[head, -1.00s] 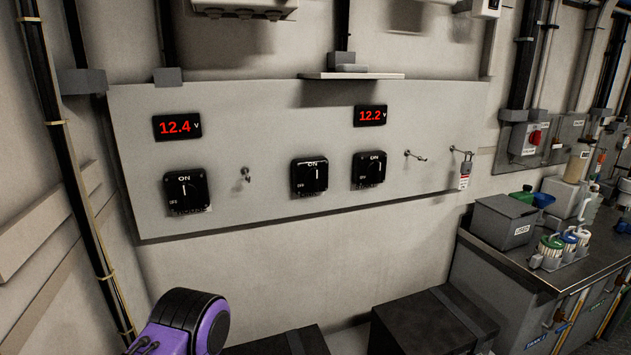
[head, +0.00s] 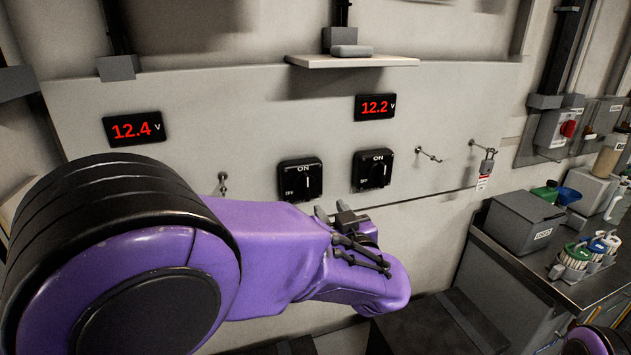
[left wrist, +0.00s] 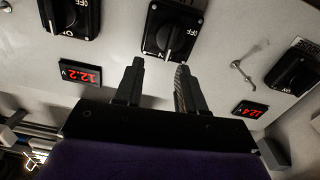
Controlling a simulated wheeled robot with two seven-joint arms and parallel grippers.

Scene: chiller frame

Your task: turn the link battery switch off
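Three black rotary switches are on the grey wall panel (head: 440,100). The middle switch (head: 301,180), which I take as the link switch, has its knob pointing to ON; its name is not readable. It also shows in the left wrist view (left wrist: 168,30). The right-hand switch (head: 372,170) is beside it. The left-hand switch shows in the left wrist view (left wrist: 295,70), but my arm hides it in the head view. My left gripper (head: 332,212) is just below the middle switch, with fingers (left wrist: 157,82) apart, empty and pointing towards it. My right gripper is out of view.
Displays read 12.4 V (head: 134,128) and 12.2 V (head: 375,107). A shelf (head: 350,61) juts out above the switches. Small hooks (head: 428,155) stick out to the right, one with a tagged padlock (head: 487,163). A bench with a grey box (head: 522,222) stands at right.

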